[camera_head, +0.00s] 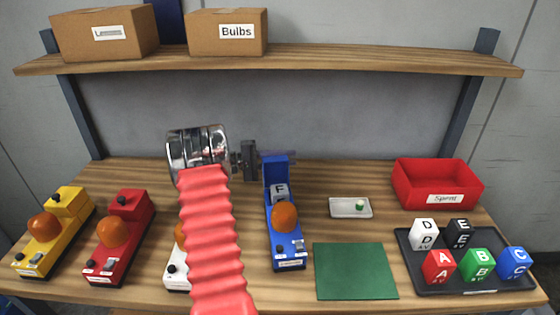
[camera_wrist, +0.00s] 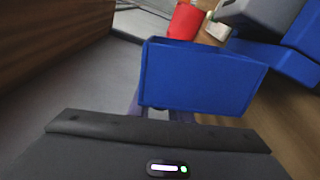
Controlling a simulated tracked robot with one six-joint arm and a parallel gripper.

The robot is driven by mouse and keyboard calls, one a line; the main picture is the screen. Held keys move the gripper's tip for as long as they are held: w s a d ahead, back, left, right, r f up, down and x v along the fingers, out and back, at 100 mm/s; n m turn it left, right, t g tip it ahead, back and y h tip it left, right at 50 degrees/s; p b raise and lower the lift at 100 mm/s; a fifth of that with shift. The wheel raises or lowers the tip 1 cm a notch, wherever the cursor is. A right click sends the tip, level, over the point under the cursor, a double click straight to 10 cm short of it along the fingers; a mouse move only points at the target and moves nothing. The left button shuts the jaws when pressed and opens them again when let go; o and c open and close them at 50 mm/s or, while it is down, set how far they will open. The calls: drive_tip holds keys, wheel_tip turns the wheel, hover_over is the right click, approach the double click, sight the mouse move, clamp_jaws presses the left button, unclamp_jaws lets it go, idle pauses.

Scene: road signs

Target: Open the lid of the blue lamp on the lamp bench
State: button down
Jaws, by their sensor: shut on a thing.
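The blue lamp (camera_head: 289,251) stands on the bench right of my arm, with an orange dome on it. Its blue lid (camera_head: 276,168) stands upright at the lamp's far end, so the compartment is open and a grey block lettered F (camera_head: 280,192) shows inside. My gripper (camera_head: 278,157) is at the lid's upper part, shut on it. In the wrist view the lid (camera_wrist: 200,78) fills the middle in front of my gripper; the fingertips are mostly hidden behind it. The lamp's body (camera_wrist: 262,58) shows at the upper right there.
Yellow (camera_head: 52,238) and red (camera_head: 118,237) lamps stand left; a white lamp (camera_head: 177,277) is partly behind my arm. A small tray (camera_head: 338,208), green mat (camera_head: 355,271), red Spent bin (camera_head: 437,184) and black tray (camera_head: 408,272) of lettered blocks are right. A shelf (camera_head: 350,61) overhangs.

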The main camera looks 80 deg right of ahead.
drive_tip(key=shift+a+r, duration=0.15)
drive_tip(key=shift+r, duration=0.2)
drive_tip(key=c, duration=1.6)
unclamp_jaws()
drive_tip(key=shift+c, duration=0.2)
drive_tip(key=v, duration=1.4)
drive_tip(key=shift+s, duration=0.1)
